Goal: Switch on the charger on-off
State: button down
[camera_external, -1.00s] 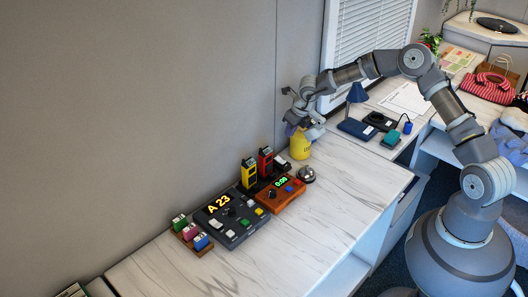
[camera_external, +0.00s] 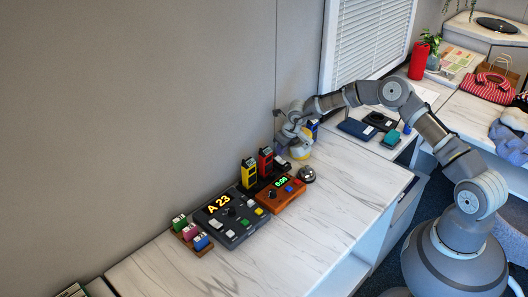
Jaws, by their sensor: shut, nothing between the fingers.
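The charger (camera_external: 263,185) is a dark base on the marble-look counter, with a yellow radio (camera_external: 249,173) and a red radio (camera_external: 265,163) standing upright in it. A dark item (camera_external: 282,165) with a pale part sits at its right end. The on-off switch is too small to make out. My gripper (camera_external: 281,146) is shut and empty. It is in the air near the wall, above and slightly right of the charger's right end, and appears apart from it.
A silver bell (camera_external: 307,175), an orange timer box (camera_external: 282,196) and a dark console showing A 23 (camera_external: 231,218) are close by. The counter's front and right are clear.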

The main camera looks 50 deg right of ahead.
jog(key=b+x, duration=0.1)
jog(key=x, duration=0.1)
jog(key=shift+f, duration=0.25)
jog(key=shift+w+f+p, duration=0.1)
jog(key=shift+w+p, duration=0.05)
jog(key=shift+p, duration=0.3)
jog(key=shift+s+p, duration=0.75)
jog(key=shift+s, duration=0.05)
jog(key=p+v, duration=0.8)
jog(key=v, duration=0.6)
